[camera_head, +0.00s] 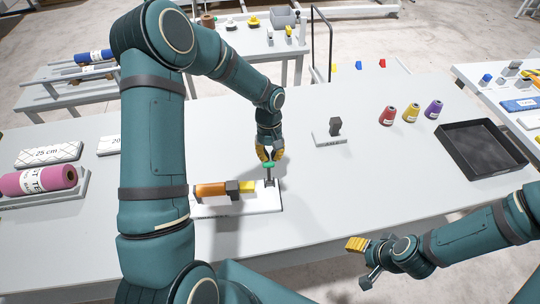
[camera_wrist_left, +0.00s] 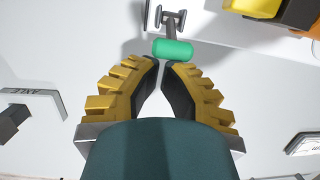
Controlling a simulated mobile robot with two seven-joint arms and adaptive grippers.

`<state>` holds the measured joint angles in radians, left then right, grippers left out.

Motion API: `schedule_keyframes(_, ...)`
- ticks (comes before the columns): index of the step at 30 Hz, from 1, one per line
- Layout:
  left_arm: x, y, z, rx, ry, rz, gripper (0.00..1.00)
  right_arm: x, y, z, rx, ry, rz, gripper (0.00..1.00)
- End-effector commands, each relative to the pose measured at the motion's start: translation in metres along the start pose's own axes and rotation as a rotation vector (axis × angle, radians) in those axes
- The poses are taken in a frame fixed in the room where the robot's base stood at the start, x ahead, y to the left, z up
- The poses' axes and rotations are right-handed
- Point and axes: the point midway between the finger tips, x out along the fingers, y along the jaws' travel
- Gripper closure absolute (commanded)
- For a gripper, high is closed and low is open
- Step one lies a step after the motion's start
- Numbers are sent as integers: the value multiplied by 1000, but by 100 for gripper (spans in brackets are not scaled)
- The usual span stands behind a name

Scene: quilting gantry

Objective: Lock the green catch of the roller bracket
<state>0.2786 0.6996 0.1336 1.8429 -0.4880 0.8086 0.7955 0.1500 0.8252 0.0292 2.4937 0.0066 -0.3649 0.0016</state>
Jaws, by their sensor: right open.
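The roller bracket (camera_head: 270,184) stands at the right end of a white plate (camera_head: 235,207) on the table. Its green catch (camera_head: 269,164) is a rounded green grip on a dark lever that stands up from the bracket. It also shows in the left wrist view (camera_wrist_left: 173,49). My left gripper (camera_head: 268,156) is just above the catch, pointing down, its fingertips a narrow gap apart. In the left wrist view the grip lies just beyond the fingertips, not clearly between them. My right gripper (camera_head: 362,262) is open and empty, off the table's front edge.
An orange roller (camera_head: 210,190) with a dark block (camera_head: 232,188) lies on the plate left of the bracket. A dark post on a small base (camera_head: 330,139), several thread cones (camera_head: 411,113) and a black tray (camera_head: 484,149) stand to the right.

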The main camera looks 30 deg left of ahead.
Motion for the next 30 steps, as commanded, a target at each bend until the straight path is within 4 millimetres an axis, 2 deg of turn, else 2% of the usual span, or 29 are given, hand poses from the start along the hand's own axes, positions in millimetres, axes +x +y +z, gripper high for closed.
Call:
schedule_keyframes(8,0,1,7,5,98,-1,100,21,7,2,0,0,3,46)
schedule_keyframes(15,-1,1,21,8,262,0,100,55,19,7,0,-1,10,46)
schedule_keyframes(18,-2,0,26,2,259,2,100,65,22,9,0,-2,12,46)
schedule_keyframes(30,-3,0,49,2,255,0,100,80,28,19,-7,-24,9,46)
